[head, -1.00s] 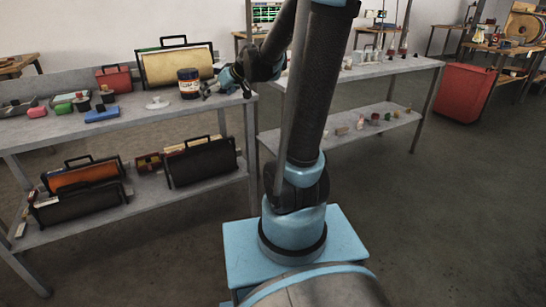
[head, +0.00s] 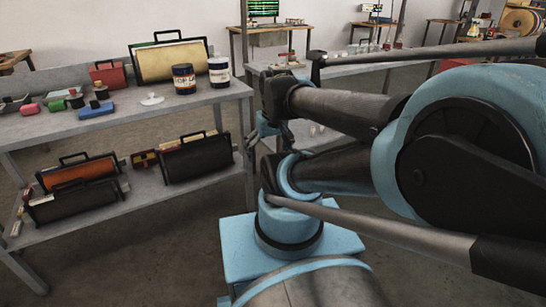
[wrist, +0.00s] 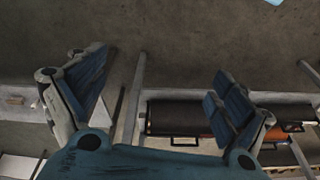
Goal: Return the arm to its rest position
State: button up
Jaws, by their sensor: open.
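My arm is folded back close over my base in the head view, its links filling the right half. My gripper (head: 270,140) hangs beside the right end of the left bench, apart from it and pointing down. The wrist view shows my gripper (wrist: 158,88) with its two fingers wide apart and nothing between them. Bare floor and the edge of a shelf with dark cases lie below it.
A cream-fronted case (head: 170,60), a red box (head: 108,75) and small coloured items share the bench top. Black cases (head: 196,158) stand on its lower shelf. Another bench stands behind my arm. Floor between the benches is partly hidden.

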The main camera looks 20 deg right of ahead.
jog(key=shift+s+d+f+m, duration=0.15)
jog(key=shift+s+d+f, duration=0.15)
jog(key=shift+s, duration=0.2)
jog(key=shift+s+d+f+m, duration=0.15)
jog(key=shift+s+d+f, duration=0.05)
jog(key=shift+s+d, duration=0.25)
jog(key=shift+a, duration=0.1)
jog(key=shift+w+f+g, duration=0.2)
jog(key=shift+w+g, duration=0.1)
jog(key=shift+w, duration=0.2)
